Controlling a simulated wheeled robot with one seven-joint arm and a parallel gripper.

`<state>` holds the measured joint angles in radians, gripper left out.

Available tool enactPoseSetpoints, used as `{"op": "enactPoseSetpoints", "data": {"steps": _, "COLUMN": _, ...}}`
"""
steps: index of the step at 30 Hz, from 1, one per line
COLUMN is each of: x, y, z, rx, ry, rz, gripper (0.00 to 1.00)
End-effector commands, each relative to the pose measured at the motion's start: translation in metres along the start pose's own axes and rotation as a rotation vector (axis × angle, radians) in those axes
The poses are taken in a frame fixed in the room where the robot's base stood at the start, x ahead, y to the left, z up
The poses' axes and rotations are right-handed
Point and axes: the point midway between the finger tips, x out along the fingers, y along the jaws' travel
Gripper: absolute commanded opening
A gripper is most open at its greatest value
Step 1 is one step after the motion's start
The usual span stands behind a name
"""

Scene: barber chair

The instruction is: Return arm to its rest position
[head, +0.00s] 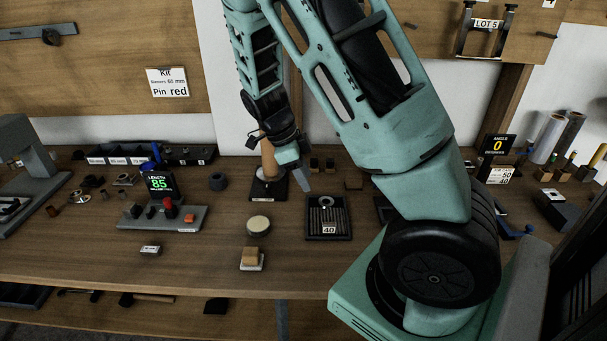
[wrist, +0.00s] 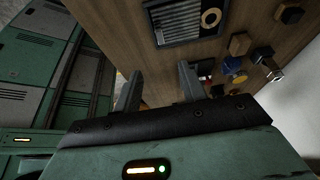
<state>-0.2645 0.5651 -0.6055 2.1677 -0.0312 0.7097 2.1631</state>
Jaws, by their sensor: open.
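My teal arm reaches up and over the bench in the head view. From the head view I cannot tell whether the gripper touches the post.
A gauge (head: 160,218) reading 85 stands left of centre. A round pale-topped disc (head: 258,225) and a wooden block on a white pad (head: 250,258) sit near the front. An angle display (head: 497,145) stands right. Bare wood lies along the front left.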

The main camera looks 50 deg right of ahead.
Motion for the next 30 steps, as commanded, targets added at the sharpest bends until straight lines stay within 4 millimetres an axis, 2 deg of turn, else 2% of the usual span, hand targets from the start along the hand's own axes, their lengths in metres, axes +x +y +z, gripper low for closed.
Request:
{"op": "enactPoseSetpoints", "data": {"steps": 13, "x": 0.000, "y": 0.000, "z": 0.000, "rx": 0.000, "ry": 0.000, "rz": 0.000, "gripper": 0.42}}
{"op": "enactPoseSetpoints", "data": {"steps": 17, "x": -0.005, "y": 0.012, "z": 0.011, "rx": -0.100, "ry": -0.028, "rz": 0.003, "gripper": 0.42}}
{"op": "enactPoseSetpoints", "data": {"steps": 20, "x": -0.018, "y": 0.039, "z": 0.032, "rx": -0.328, "ry": -0.084, "rz": 0.003, "gripper": 0.42}}
{"op": "enactPoseSetpoints", "data": {"steps": 23, "x": -0.038, "y": 0.080, "z": 0.057, "rx": -0.666, "ry": -0.158, "rz": -0.019, "gripper": 0.42}}
{"op": "enactPoseSetpoints", "data": {"steps": 27, "x": -0.067, "y": 0.145, "z": 0.080, "rx": -1.183, "ry": -0.244, "rz": -0.094, "gripper": 0.42}}
{"op": "enactPoseSetpoints", "data": {"steps": 30, "x": -0.086, "y": 0.192, "z": 0.087, "rx": -1.552, "ry": -0.282, "rz": -0.174, "gripper": 0.42}}
